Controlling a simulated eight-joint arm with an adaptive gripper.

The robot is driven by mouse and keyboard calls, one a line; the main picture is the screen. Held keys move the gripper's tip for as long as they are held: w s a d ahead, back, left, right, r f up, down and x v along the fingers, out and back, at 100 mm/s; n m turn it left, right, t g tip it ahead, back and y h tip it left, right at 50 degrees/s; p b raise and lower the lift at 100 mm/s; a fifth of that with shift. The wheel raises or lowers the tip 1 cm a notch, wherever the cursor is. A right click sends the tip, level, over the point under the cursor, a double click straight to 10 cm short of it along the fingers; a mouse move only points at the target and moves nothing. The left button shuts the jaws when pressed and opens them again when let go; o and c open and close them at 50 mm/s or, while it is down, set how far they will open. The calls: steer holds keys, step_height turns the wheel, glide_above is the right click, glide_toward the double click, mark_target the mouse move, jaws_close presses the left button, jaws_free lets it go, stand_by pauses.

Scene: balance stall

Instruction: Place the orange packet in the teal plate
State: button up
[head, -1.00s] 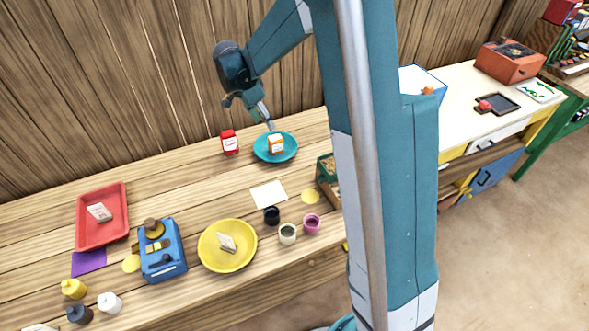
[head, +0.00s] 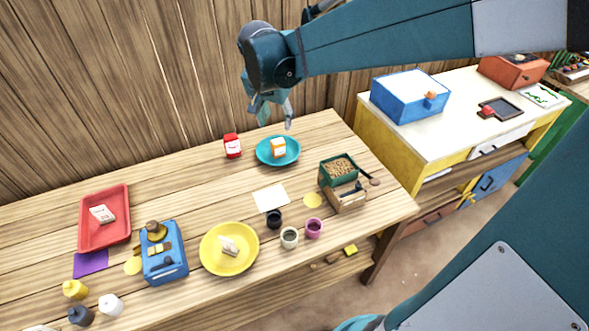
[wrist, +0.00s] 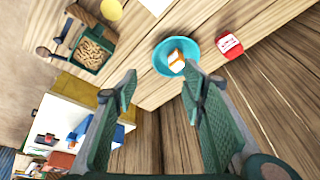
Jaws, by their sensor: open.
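The orange packet (head: 278,147), orange and white, stands in the teal plate (head: 262,155) near the back edge of the wooden table. In the wrist view the packet (wrist: 176,60) also sits inside the teal plate (wrist: 161,64). My gripper (head: 274,122) is above and behind the plate, apart from the packet. Its two fingers are spread and empty, as the wrist view (wrist: 158,88) shows.
A red packet (head: 232,146) stands just left of the teal plate. A green box of brown pieces (head: 339,168) is at the right. A yellow plate (head: 214,262) and a red tray (head: 104,243) each hold a pale packet. Small pots (head: 289,237) stand near the front edge.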

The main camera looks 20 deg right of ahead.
steer(key=s+a+n+t+y, duration=0.1)
steer(key=s+n, duration=0.3)
steer(key=s, duration=0.8)
steer(key=s+a+r+n+t+y, duration=0.1)
steer(key=s+a+n+t, duration=0.2)
steer(key=s, duration=0.9)
steer(key=shift+s+r+n, duration=0.3)
steer(key=shift+n, duration=0.9)
